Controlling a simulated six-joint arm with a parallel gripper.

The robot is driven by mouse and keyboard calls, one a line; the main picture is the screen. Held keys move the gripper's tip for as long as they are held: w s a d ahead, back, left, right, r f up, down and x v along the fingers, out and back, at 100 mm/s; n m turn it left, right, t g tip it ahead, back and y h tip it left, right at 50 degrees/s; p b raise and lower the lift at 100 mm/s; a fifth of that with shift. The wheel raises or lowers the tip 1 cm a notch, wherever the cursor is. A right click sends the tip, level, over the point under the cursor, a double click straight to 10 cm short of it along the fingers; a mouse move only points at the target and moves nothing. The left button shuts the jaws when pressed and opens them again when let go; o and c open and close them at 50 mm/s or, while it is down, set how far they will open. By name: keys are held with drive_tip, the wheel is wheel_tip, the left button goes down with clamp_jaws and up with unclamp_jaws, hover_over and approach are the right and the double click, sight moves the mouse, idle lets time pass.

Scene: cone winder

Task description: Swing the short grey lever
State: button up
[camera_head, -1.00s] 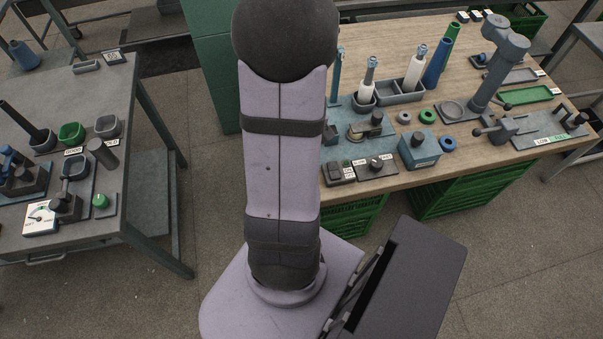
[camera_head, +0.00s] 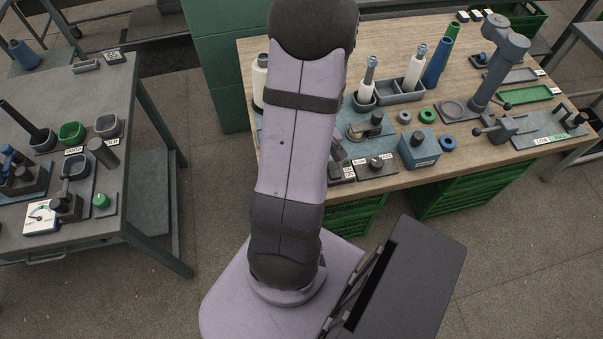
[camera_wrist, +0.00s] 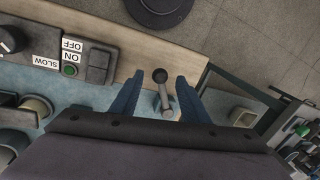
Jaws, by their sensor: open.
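In the wrist view a short grey lever (camera_wrist: 165,101) with a black ball knob (camera_wrist: 160,75) stands at the edge of the blue-grey plate. My gripper (camera_wrist: 156,89) is open, with one blue finger on each side of the lever. A gap shows between the lever and both fingers, so nothing is gripped. The lever's lower end is partly hidden by the gripper body. In the head view my arm covers this lever and my gripper.
An ON/OFF switch box (camera_wrist: 89,58) and a black knob marked SLOW (camera_wrist: 8,40) lie left of the lever in the wrist view. In the head view, white cones (camera_head: 366,88), a blue box (camera_head: 419,150) and a clamp lever (camera_head: 497,130) stand along the wooden bench (camera_head: 390,182).

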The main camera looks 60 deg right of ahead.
drive_tip(key=shift+a+f, duration=0.15)
drive_tip(key=shift+f, duration=0.75)
clamp_jaws()
